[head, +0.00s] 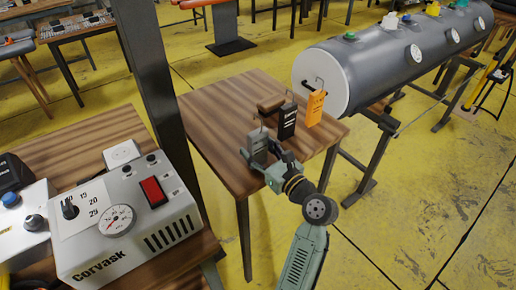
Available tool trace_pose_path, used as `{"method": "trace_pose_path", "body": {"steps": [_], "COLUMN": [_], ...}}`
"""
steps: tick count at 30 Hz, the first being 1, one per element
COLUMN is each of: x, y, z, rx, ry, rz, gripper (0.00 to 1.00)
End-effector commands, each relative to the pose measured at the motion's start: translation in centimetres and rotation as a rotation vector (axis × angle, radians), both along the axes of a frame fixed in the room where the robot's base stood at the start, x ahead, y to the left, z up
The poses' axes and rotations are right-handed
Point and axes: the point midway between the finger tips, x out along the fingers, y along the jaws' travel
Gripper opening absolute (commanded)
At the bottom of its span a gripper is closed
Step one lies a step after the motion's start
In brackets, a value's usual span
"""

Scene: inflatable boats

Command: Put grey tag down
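The grey tag (258,146), with a thin wire hook on top, is upright at the near edge of the small wooden table (215,125). My gripper (262,162) reaches in from the lower right, with its fingers around the lower part of the tag and seemingly closed on it. The fingers hide the tag's bottom, so I cannot tell whether it touches the table top. A black tag (287,121) and an orange tag (315,108), both hooked, stand upright in a row to its right and behind.
A brown object (270,104) lies behind the black tag. A dark post (160,80) and a Corvask control box (125,220) stand at the left. The table's left part is clear.

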Motion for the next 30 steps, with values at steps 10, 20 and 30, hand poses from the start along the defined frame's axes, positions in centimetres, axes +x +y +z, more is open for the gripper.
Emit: {"method": "trace_pose_path", "body": {"steps": [10, 20, 30], "x": [0.0, -1.6, -7.4], "y": [0.0, -1.2, -5.5], "z": [0.0, 0.0, 0.1], "rx": [-0.001, -0.001, -0.001], "ry": [-0.001, -0.002, -0.002], "rz": [0.000, -0.003, -0.004], "gripper": [0.65, 0.65, 0.65]}}
